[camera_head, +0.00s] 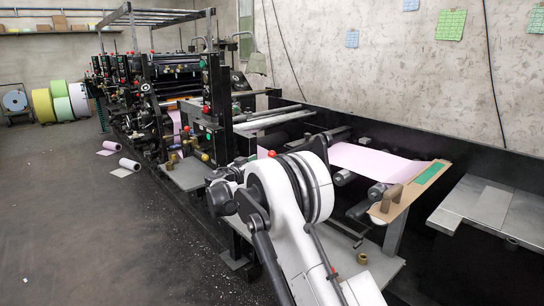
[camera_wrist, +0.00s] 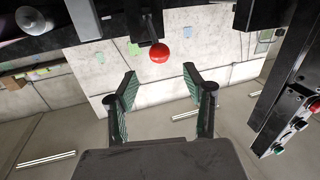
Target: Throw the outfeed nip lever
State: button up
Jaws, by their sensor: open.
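A lever with a round red knob (camera_wrist: 159,53) shows in the wrist view, on a dark bar at the top centre. My gripper (camera_wrist: 160,73) is open, with one finger to each side below the knob in the picture. The knob appears beyond the fingertips, roughly centred between them, with no contact visible. In the head view a red knob (camera_head: 272,154) shows just above my white arm; I cannot tell for sure that it is the same one. My arm hides the gripper there.
A dark machine post with coloured buttons (camera_wrist: 291,125) stands at the right of the wrist view. In the head view a pink web (camera_head: 375,162) runs to a brown board (camera_head: 408,192). Small rolls (camera_head: 129,164) lie on the open floor at left.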

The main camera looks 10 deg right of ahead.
jog(key=x, duration=0.8)
jog(key=shift+w+d+b, duration=0.15)
jog(key=shift+w+b, duration=0.05)
jog(key=shift+b, duration=0.2)
grip_shut()
